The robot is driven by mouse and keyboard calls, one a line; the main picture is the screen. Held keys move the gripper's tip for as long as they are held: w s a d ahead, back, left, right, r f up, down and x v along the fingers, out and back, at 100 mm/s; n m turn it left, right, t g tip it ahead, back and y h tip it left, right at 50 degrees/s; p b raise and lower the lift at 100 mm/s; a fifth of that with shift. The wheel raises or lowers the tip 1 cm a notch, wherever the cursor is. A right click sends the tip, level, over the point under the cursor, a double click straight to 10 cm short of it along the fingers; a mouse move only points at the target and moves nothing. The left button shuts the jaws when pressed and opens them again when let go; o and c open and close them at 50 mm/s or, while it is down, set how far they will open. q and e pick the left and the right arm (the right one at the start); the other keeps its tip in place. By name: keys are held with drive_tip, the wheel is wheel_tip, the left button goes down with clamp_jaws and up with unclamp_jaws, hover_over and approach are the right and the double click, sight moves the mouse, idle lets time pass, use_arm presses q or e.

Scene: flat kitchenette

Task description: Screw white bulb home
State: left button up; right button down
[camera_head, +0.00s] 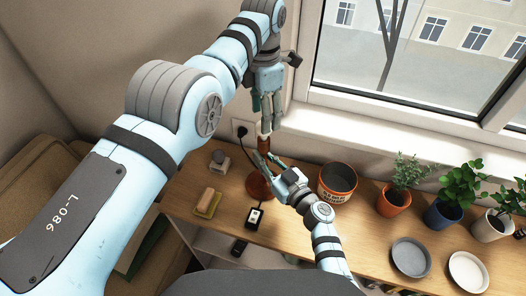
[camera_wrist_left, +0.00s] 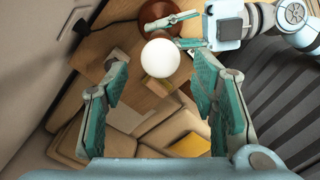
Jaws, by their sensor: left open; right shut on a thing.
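The white bulb (camera_wrist_left: 160,58) is a round globe in the left wrist view, ahead of my open left fingers and not touched by them there. In the head view my left gripper (camera_head: 267,112) points down above the lamp's reddish-brown stem (camera_head: 264,144), its fingers hiding most of the bulb. The lamp's round base (camera_head: 260,187) stands on the wooden counter; it also shows behind the bulb in the left wrist view (camera_wrist_left: 150,28). My right gripper (camera_head: 268,163) is shut on the lamp, apparently at its stem. The bulb's seat in the socket is hidden.
A dark-lined pot (camera_head: 337,182) and potted plants (camera_head: 394,200) stand right of the lamp. A sponge on a yellow dish (camera_head: 207,203) and a small grey-topped object (camera_head: 219,161) are left. A black switch (camera_head: 255,216) lies in front. The window (camera_head: 420,50) is behind.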

use_arm(q)
drive_tip(key=shift+f, duration=4)
